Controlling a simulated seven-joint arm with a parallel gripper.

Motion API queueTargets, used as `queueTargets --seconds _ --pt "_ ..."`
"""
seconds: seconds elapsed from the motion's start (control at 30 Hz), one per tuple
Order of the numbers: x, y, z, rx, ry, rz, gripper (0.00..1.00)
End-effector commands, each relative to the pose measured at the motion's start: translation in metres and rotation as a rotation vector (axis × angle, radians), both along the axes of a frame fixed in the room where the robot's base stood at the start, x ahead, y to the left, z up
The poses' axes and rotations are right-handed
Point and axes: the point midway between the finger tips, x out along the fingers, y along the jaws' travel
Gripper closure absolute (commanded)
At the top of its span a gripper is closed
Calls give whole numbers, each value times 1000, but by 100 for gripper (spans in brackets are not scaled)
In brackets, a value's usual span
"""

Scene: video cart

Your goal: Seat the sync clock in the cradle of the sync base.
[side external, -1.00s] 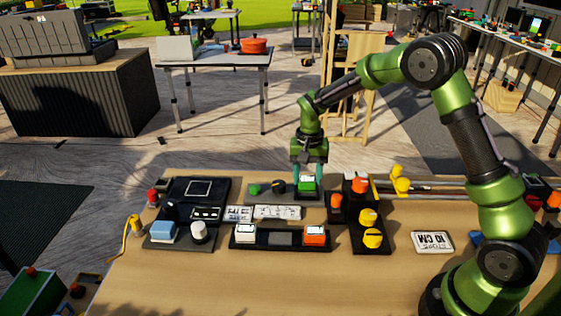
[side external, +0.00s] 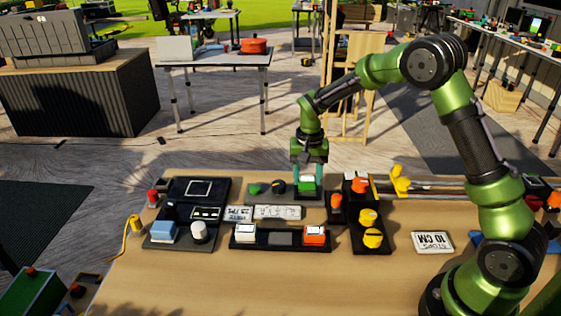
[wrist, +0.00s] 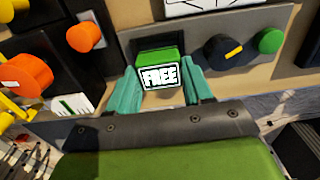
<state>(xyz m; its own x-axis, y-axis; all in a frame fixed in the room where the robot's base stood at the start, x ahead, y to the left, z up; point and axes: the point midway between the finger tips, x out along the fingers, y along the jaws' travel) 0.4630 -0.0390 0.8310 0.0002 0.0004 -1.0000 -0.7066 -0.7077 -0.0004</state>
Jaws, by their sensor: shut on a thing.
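My gripper (side external: 307,181) is shut on a green block with a white label reading FREE (wrist: 159,76), which looks like the sync clock. The teal fingers press on both of its sides. The block shows low between the fingers in the side view (side external: 307,184). It is at the right end of a grey plate (wrist: 278,22) that carries a black knob and a green knob; this looks like the sync base. The block's underside is hidden, so I cannot tell whether it rests in the cradle or hovers just above.
In front is a black tray (side external: 280,248) with a white block (side external: 245,232), an orange block (side external: 314,234) and a bare grey middle. A black panel with orange and yellow knobs (side external: 368,216) stands close on the right. White label plates (side external: 277,212) lie nearby.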

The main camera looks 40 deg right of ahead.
Motion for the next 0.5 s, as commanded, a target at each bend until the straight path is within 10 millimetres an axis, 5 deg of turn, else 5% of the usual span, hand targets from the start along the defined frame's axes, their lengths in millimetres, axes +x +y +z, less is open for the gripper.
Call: queueTargets --seconds 0.5 --pt "0 0 -11 0 0 -1 82"
